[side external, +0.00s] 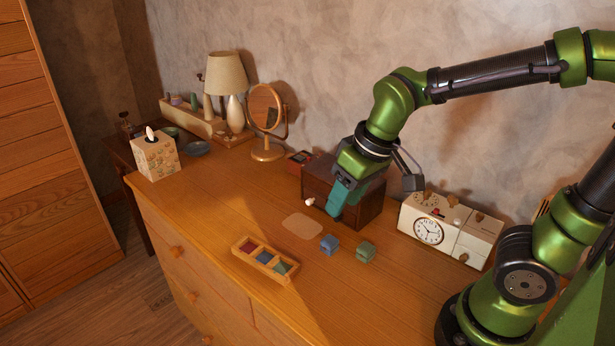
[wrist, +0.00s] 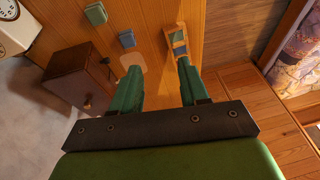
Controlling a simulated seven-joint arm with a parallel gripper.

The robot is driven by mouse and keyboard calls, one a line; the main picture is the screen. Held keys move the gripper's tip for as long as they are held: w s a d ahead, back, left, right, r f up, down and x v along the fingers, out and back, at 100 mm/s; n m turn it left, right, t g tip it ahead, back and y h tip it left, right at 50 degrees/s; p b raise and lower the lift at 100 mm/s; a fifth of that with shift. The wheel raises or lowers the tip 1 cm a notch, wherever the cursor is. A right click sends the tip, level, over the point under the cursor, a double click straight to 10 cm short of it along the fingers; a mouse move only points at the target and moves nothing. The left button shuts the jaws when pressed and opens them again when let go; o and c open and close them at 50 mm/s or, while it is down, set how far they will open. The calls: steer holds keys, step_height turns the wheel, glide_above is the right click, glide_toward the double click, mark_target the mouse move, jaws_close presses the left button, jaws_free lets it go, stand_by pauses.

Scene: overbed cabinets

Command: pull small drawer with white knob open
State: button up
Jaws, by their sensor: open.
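A small dark brown wooden cabinet (side external: 318,182) stands on the dresser top against the wall. A white knob (side external: 310,201) sticks out from its drawer front, which looks flush with the cabinet. My gripper (side external: 339,212) points down in front of the cabinet and hides part of its front, with the knob just to its left. In the wrist view the cabinet (wrist: 80,75) lies left of my gripper (wrist: 159,66). Its two teal fingers are apart with nothing between them. Whether a finger touches the cabinet cannot be told.
A blue block (side external: 329,243), a green block (side external: 365,251) and a divided tray (side external: 238,249) lie in front. A pale flat patch (side external: 302,225) lies near the knob. A clock box (side external: 428,231) stands right; a mirror (side external: 266,108) stands left.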

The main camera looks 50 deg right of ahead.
steer(key=w+a+f+n+g+h, duration=0.1)
steer(key=w+f+n+h, duration=0.3)
steer(key=w+n, duration=0.25)
steer(key=w+f+n+g+h, duration=0.2)
steer(key=w+f+n+h, duration=0.1)
steer(key=w+f+n, duration=0.3)
steer(key=n+t+h, duration=0.1)
steer(key=n+h, duration=0.2)
steer(key=n, duration=0.2)
glide_toward(308, 200)
steer(key=x, duration=0.8)
steer(key=shift+s+d+f, duration=0.1)
steer(key=shift+c, duration=0.2)
jaws_close()
